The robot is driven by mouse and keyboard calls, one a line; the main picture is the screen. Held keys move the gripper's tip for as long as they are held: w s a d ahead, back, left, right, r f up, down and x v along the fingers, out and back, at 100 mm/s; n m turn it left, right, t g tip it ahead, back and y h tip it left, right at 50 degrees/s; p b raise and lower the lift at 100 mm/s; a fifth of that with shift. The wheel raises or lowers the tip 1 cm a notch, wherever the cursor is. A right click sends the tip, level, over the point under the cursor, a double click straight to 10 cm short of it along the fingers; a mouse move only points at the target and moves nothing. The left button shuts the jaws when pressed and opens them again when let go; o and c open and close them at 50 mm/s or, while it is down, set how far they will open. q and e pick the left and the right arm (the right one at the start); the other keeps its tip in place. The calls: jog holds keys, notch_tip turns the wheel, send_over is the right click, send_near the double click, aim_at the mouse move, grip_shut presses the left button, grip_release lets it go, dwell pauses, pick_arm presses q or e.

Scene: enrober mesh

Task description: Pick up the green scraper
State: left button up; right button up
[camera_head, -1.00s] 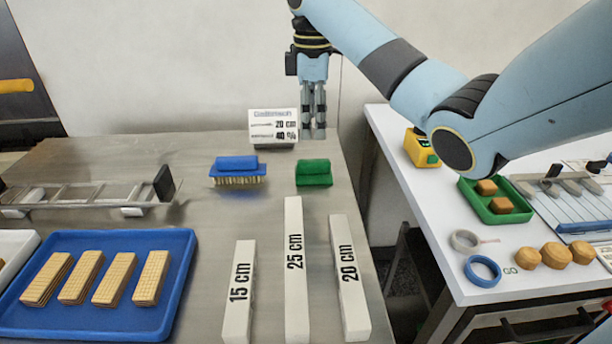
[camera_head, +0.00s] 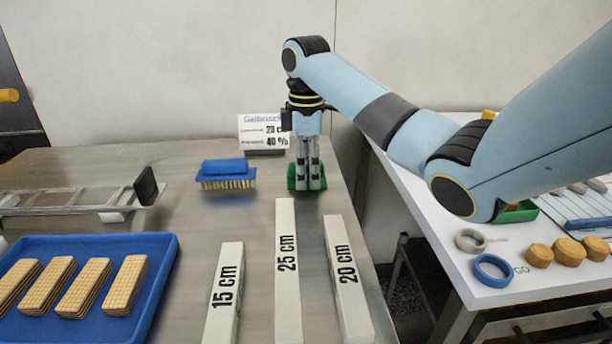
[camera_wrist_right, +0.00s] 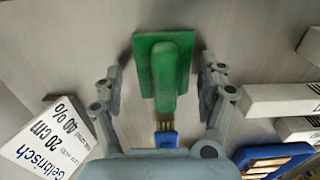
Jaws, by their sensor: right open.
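The green scraper (camera_head: 291,178) lies on the steel table in the head view, mostly hidden behind my right gripper (camera_head: 309,186). In the right wrist view the green scraper (camera_wrist_right: 166,75) shows whole, with a flat plate and a raised grip. My right gripper (camera_wrist_right: 162,85) is open there, one finger on each side of the scraper, with a gap on both sides. I cannot tell the exact height of the fingertips over the table. My left gripper is not in view.
A blue brush (camera_head: 226,175) lies left of the scraper. A sign (camera_head: 263,132) stands behind. White bars marked 15 cm (camera_head: 224,290), 25 cm (camera_head: 287,270) and 20 cm (camera_head: 348,280) lie in front. A blue tray (camera_head: 150,290) holds wafers. A white table (camera_head: 455,290) is at right.

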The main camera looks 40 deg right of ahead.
aim_at(306, 161)
jog(key=shift+c, duration=0.2)
jog(key=shift+s, duration=0.1)
jog(key=c, duration=1.3)
jog(key=shift+r, duration=0.6)
grip_shut()
notch_tip(306, 161, up, 3)
jog(key=shift+f, duration=0.1)
jog(key=s+r+p, duration=0.5)
jog(key=s+r, duration=0.2)
jog(key=s, duration=0.4)
jog(key=shift+s+d, duration=0.2)
jog(key=shift+d, duration=0.2)
